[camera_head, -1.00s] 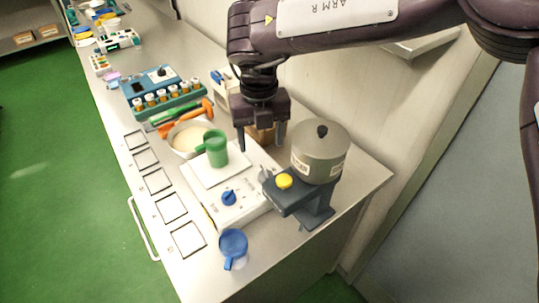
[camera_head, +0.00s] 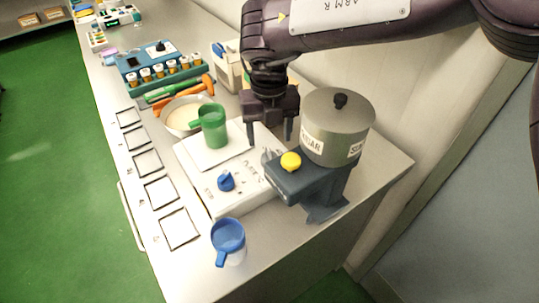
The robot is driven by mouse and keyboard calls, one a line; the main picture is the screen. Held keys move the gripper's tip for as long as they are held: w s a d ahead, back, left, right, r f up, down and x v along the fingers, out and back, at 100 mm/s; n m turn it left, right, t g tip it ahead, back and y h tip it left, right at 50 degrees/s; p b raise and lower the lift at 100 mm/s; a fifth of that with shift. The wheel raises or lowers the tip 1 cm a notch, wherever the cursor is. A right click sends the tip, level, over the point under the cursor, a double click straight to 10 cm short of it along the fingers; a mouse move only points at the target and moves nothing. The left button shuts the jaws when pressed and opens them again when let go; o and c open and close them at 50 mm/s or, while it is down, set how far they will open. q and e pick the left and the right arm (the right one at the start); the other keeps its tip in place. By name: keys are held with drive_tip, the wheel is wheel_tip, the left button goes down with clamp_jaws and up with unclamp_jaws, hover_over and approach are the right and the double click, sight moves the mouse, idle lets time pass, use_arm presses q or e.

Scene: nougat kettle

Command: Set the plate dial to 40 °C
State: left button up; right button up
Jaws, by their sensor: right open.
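The white hot plate (camera_head: 238,181) stands on the steel counter with a blue dial (camera_head: 226,181) on its front panel. The marks around the dial are too small to read. A green jug (camera_head: 211,127) stands on the plate's square top. My right gripper (camera_head: 270,140) points down with its two fingers apart and empty, above the plate's back right part, behind the dial and left of the grey sugar dispenser (camera_head: 336,128). My left gripper is not in view.
The dispenser, with its yellow button (camera_head: 291,162), stands close right of the plate. A blue cup (camera_head: 228,240) stands in front. A bowl (camera_head: 184,116) sits behind the plate, with a vial rack (camera_head: 160,70) farther back. Framed squares (camera_head: 180,229) line the counter's left side.

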sight(269, 153)
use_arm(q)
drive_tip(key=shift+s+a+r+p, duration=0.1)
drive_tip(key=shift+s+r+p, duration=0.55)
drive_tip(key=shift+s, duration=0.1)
use_arm(e)
wheel_tip(269, 153, down, 7)
drive_tip(key=shift+r, duration=0.15)
drive_tip(key=c, duration=1)
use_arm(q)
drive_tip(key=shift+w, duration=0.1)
use_arm(e)
drive_tip(key=shift+o, duration=0.2)
drive_tip(key=m, duration=0.4)
drive_tip(key=shift+m, duration=0.4)
use_arm(q)
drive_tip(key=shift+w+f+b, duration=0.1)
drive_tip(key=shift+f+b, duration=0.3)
drive_tip(key=shift+b, duration=0.05)
use_arm(e)
drive_tip(key=shift+w+m, duration=0.1)
drive_tip(key=shift+m, duration=1.8)
drive_tip(key=shift+r, duration=0.1)
